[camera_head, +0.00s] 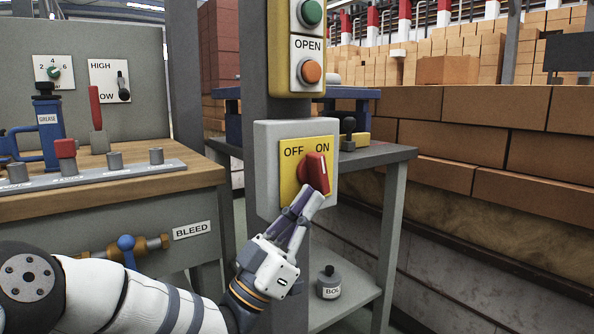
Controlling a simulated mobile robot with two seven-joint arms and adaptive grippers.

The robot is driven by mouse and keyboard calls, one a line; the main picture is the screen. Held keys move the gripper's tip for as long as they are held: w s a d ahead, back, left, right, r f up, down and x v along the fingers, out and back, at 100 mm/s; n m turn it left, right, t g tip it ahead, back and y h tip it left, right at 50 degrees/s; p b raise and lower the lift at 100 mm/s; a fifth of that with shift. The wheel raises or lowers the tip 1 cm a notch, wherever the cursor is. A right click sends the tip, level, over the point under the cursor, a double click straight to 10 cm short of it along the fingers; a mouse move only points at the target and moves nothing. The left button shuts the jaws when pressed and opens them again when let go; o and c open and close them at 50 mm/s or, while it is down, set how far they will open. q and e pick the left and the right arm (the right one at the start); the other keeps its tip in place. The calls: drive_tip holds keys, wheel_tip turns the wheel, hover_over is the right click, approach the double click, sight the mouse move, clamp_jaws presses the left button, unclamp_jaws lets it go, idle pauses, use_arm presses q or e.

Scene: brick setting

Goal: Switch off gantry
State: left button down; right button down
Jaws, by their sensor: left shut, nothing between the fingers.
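A grey switch box with a yellow plate (287,186) is fixed to a grey post in the middle of the view. The plate is marked OFF on the left and ON on the right. Its red rotary knob (316,172) has its white mark pointing up towards ON. My left gripper (309,196) reaches up from the lower left, and its fingers are shut and empty. The fingertips are just below the knob and overlap its lower edge in the picture; I cannot tell whether they touch. My right gripper is not in view.
Above is a yellow panel with a green button (311,12) and an orange OPEN button (311,72). A workbench (130,193) with levers and a blue BLEED valve (126,243) stands left. A grey shelf table (378,156) and stacked bricks (466,107) are right.

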use_arm(q)
drive_tip(key=shift+w+d+f+b, duration=0.4)
drive_tip(key=shift+w+d+b, duration=0.1)
drive_tip(key=shift+d+b, duration=0.2)
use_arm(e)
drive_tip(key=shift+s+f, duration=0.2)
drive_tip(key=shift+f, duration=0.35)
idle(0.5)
